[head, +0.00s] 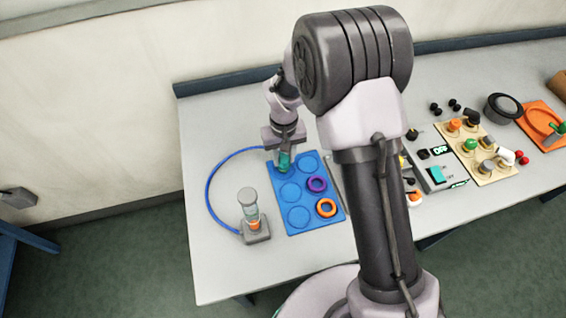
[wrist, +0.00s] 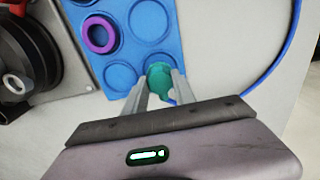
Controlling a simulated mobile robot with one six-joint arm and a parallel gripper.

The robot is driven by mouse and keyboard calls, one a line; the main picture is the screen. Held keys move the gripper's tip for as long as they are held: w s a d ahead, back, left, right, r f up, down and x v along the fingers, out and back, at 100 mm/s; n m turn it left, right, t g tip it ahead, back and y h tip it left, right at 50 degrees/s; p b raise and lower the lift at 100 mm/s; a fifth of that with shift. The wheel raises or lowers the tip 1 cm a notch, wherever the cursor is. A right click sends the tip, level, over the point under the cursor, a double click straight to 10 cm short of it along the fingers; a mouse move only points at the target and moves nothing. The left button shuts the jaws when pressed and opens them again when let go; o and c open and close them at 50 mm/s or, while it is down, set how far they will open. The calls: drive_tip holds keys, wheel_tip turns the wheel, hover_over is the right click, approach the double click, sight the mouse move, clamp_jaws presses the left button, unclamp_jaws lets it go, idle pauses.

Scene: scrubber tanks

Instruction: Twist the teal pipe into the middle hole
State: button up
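The teal pipe (head: 285,161) is a short round piece at the top-left corner of the blue tray (head: 322,222) in the head view. My gripper (head: 285,158) reaches down over it. In the wrist view, the pipe (wrist: 159,80) lies between the two grey fingers of my gripper (wrist: 160,86), one on each side and close to it. I cannot tell whether they press on it. Whether the pipe rests in a tray recess or is just above it is also unclear. The tray's other left recesses look empty.
A purple ring (head: 317,184) and an orange ring (head: 326,208) lie in the tray. A clear cylinder (head: 250,208) stands left on a grey base (head: 256,231), with a blue hose (head: 209,179) curving behind. A switch panel (head: 437,175) and knob board (head: 479,152) stand right, behind my arm.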

sight(283, 158)
clamp_jaws()
drive_tip(key=shift+r+p, duration=1.8)
drive_tip(key=shift+r, duration=0.75)
drive_tip(key=shift+f, duration=0.1)
